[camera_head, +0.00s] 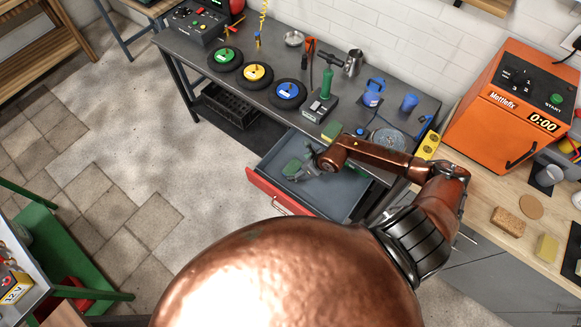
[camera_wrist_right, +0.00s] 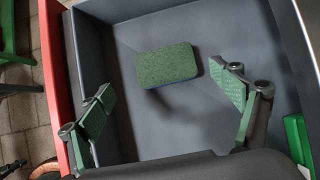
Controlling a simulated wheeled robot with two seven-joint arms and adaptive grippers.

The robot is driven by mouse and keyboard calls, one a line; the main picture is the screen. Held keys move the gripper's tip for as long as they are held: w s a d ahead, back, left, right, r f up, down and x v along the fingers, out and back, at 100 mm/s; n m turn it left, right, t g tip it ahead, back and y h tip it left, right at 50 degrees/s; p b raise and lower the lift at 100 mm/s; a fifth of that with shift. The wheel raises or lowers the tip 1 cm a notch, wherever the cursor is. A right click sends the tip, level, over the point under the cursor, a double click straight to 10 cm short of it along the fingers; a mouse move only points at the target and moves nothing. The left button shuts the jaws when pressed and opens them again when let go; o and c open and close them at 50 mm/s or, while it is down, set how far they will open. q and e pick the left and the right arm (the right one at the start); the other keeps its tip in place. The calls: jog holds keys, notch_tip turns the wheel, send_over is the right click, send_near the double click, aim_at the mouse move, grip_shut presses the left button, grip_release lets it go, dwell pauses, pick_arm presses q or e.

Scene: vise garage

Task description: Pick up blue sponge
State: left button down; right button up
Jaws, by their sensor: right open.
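The sponge (camera_wrist_right: 167,66) lies flat on the grey floor of an open drawer in the right wrist view. Its top is dark green, and a thin blue layer shows along its lower edge. My right gripper (camera_wrist_right: 168,108) is open, with green pads on both fingers. The sponge is apart from both fingers, ahead of the gap between them. In the head view my right gripper (camera_head: 310,167) reaches into the drawer, and I cannot clearly tell the sponge from its green pads there. My left gripper is not in view.
The drawer (camera_head: 335,201) has a red front and grey walls close around the gripper. A green item (camera_wrist_right: 298,139) is near its right wall. Above is a dark bench (camera_head: 335,70) with wheels, tools and a green-yellow sponge (camera_head: 331,131). An orange microwave (camera_head: 510,105) stands right.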

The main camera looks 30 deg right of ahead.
aim_at(293, 167)
jog(key=x, duration=0.7)
jog(key=shift+d+b, duration=0.4)
jog(key=shift+c, duration=0.7)
jog(key=c, duration=0.7)
